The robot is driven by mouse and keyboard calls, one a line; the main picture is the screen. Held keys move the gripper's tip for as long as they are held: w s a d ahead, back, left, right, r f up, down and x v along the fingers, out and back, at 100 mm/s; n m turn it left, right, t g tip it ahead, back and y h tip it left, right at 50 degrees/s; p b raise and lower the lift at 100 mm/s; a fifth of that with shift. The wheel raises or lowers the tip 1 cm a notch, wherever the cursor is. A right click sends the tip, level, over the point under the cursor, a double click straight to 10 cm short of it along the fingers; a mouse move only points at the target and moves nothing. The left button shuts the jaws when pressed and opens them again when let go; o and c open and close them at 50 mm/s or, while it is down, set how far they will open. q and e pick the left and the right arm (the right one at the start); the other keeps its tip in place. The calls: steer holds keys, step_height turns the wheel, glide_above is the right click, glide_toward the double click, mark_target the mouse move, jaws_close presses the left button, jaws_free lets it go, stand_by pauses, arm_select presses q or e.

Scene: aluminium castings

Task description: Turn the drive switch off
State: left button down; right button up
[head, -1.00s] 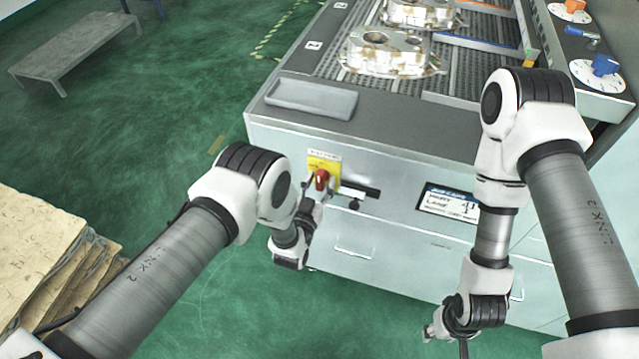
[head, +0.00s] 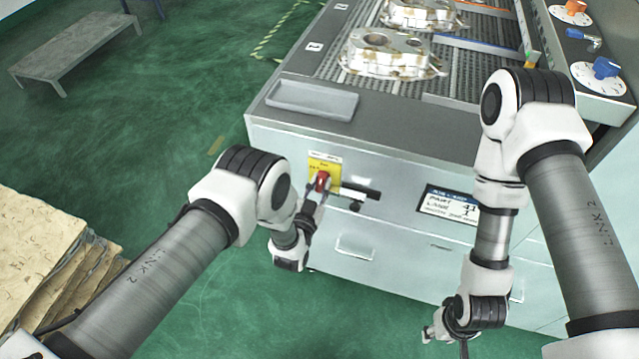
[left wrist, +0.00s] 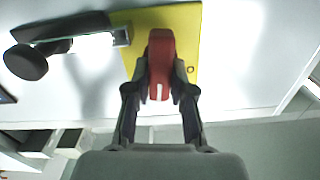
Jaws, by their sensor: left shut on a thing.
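The drive switch is a red handle (head: 322,181) on a yellow plate (head: 325,163) on the front panel of the grey machine. In the left wrist view the red handle (left wrist: 161,62) stands nearly upright in the picture, with a white mark at its lower end.
A black lever (head: 360,191) with a knob sticks out just right of the switch. An empty grey tray (head: 312,101) and castings (head: 389,55) lie on top. Stacked sheets (head: 40,240) stand at lower left. A low bench (head: 75,47) stands on open green floor.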

arm_select(q)
steer(key=m, duration=0.4)
steer(key=shift+d, duration=0.15)
steer(key=m, duration=0.4)
steer(key=shift+p, duration=0.3)
steer(key=m, duration=0.4)
steer(key=shift+s+d+f, duration=0.1)
steer(key=shift+d+f, duration=0.05)
steer(key=shift+f, duration=0.05)
steer(key=shift+f+m, duration=0.1)
steer(key=shift+m, duration=2.1)
steer(key=c, duration=1)
jaws_free()
